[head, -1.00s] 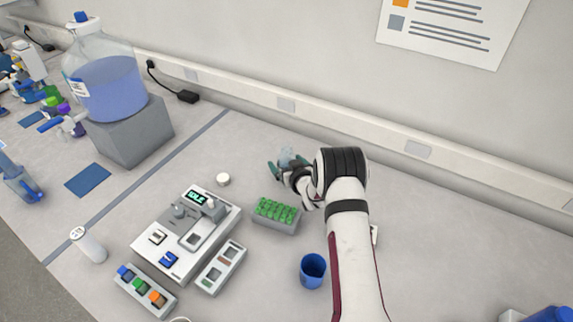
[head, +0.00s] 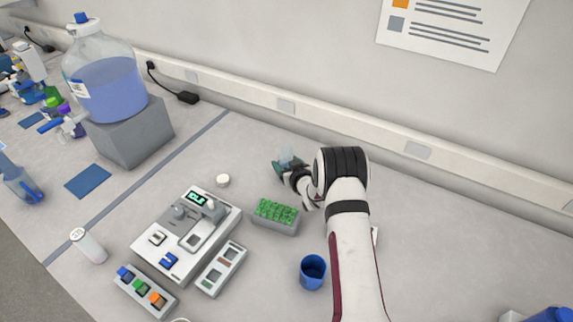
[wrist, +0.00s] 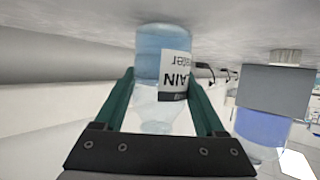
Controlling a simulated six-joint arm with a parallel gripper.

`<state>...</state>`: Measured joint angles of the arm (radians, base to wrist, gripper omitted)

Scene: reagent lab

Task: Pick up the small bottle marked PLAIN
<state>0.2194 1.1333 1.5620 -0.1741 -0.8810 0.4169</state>
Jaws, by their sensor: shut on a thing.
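A small clear bottle (wrist: 163,48) with pale blue liquid fills the middle of the wrist view, which shows the scene upside down. Its white label (wrist: 176,76) reads "AIN" in the visible part, with "ater" in smaller letters; the rest is turned out of sight. My gripper (wrist: 160,75) has one green finger on each side of the bottle and is shut on it. The bottle's base is at or very near the bench; I cannot tell if it touches. In the head view the bottle (head: 287,154) shows above my gripper (head: 288,166), partly hidden by it.
A rack of green vials (head: 277,215) stands in front of my gripper, with a blue cup (head: 312,271) nearer. A white instrument (head: 187,235) and a round white cap (head: 223,180) are to the left. A large bottle (head: 106,85) stands on a grey block. The wall is behind.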

